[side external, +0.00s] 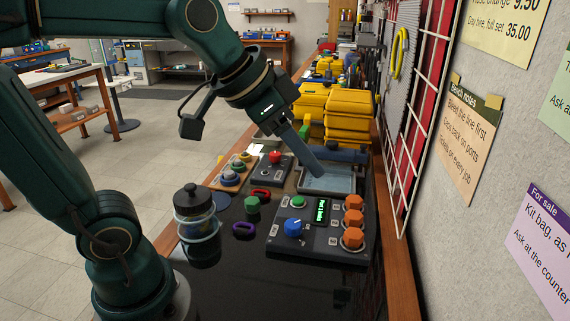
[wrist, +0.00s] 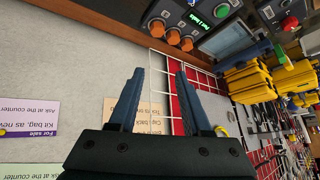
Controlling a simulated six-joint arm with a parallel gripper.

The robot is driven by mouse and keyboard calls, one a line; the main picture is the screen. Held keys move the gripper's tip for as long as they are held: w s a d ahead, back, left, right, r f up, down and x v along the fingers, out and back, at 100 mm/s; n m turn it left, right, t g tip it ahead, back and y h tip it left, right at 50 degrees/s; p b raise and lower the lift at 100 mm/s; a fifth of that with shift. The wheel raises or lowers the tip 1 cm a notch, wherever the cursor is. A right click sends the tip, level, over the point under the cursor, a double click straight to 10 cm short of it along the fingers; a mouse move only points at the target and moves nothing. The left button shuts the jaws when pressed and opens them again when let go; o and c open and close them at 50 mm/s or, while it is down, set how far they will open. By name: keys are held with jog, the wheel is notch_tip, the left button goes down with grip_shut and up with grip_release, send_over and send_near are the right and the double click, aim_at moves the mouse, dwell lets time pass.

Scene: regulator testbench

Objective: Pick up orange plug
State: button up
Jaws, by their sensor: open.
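Three orange plugs stand in a row along the right side of a dark grey panel (side external: 318,242): a far one (side external: 353,202), a middle one (side external: 353,218) and a near one (side external: 352,238). The row also shows at the top of the wrist view (wrist: 173,36). My gripper (side external: 319,172) is above the bench, beyond the panel and over the area of a shallow tray. Its blue fingers are apart and empty in the wrist view (wrist: 160,72), with nothing between them but wall and grid in the background. It is clear of the plugs.
The panel also carries a blue knob (side external: 293,228), a green button (side external: 298,201) and a lit display (side external: 321,211). The tray (side external: 328,190) lies behind it. A jar (side external: 194,210) and small coloured parts stand left. Yellow cases (side external: 347,115) are stacked behind; a wall grid borders the right.

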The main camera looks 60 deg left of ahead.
jog(key=w+a+f, duration=0.1)
jog(key=w+a, duration=0.1)
jog(key=w, duration=0.7)
jog(key=g, duration=0.3)
send_over(351, 199)
jog(key=s, duration=0.2)
jog(key=f, duration=1.3)
jog(key=shift+a, duration=0.2)
jog(key=shift+f, duration=0.35)
jog(key=shift+x, duration=2.35)
grip_shut()
